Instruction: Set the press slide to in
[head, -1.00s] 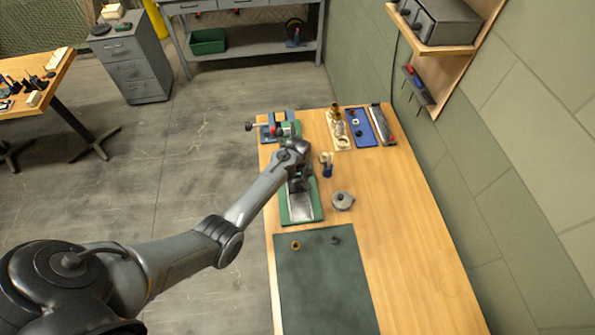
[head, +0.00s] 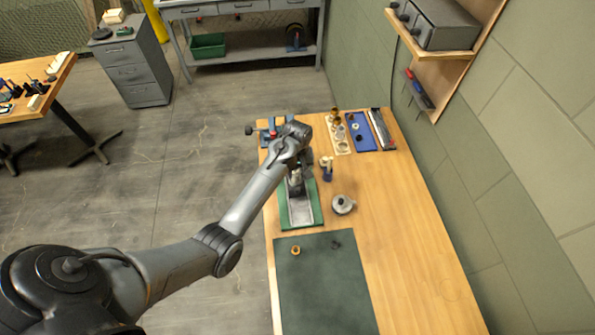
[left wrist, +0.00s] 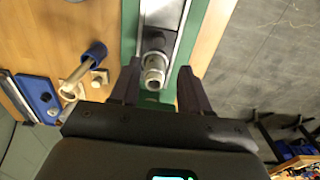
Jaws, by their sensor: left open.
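The press (head: 319,208) has a long green base with a pale metal channel (head: 301,211) along it, on the left side of the wooden bench. In the left wrist view the green base (left wrist: 129,36) and the metal channel (left wrist: 163,12) run up from my gripper. A round metal knob or post (left wrist: 154,68), apparently on the slide, stands between my fingers. My left gripper (head: 295,186) is over the far part of the channel, and its open fingers (left wrist: 159,70) show a gap on both sides of the knob. My wrist hides the far part of the press. My right gripper is out of view.
Trays, including a blue one (head: 361,132), lie at the back. A dark mat (head: 325,290) with two small rings lies in front. The bench's right side is clear.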

